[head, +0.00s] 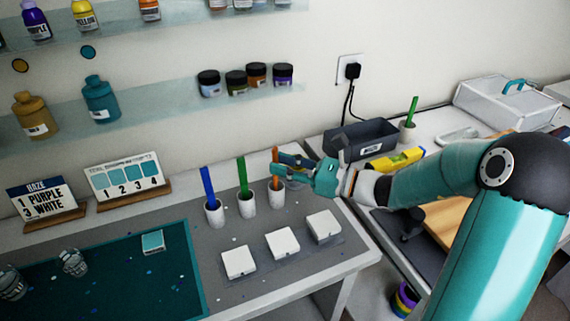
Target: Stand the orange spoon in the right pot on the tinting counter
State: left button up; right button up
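The orange spoon (275,157) stands upright in the right pot (276,193), a small white pot at the right end of a row on the tinting counter (213,260). My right gripper (284,167) reaches in from the right at the spoon's upper part. Its fingers look spread, one above the other, with their tips beside the spoon. I cannot tell whether they touch it. The pot's right side is close to the lower finger. My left gripper is not in view.
A blue spoon (208,186) and a green spoon (242,174) stand in the neighbouring pots. Several white square blocks (282,243) lie in front. Signs (127,177) stand left, under shelves with bottles. A grey bin (360,138) and yellow level (397,160) are right of the counter.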

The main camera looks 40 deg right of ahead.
jog(key=shift+o, duration=1)
jog(key=shift+r, duration=0.1)
notch_tip(320, 180, up, 10)
dwell(0.5)
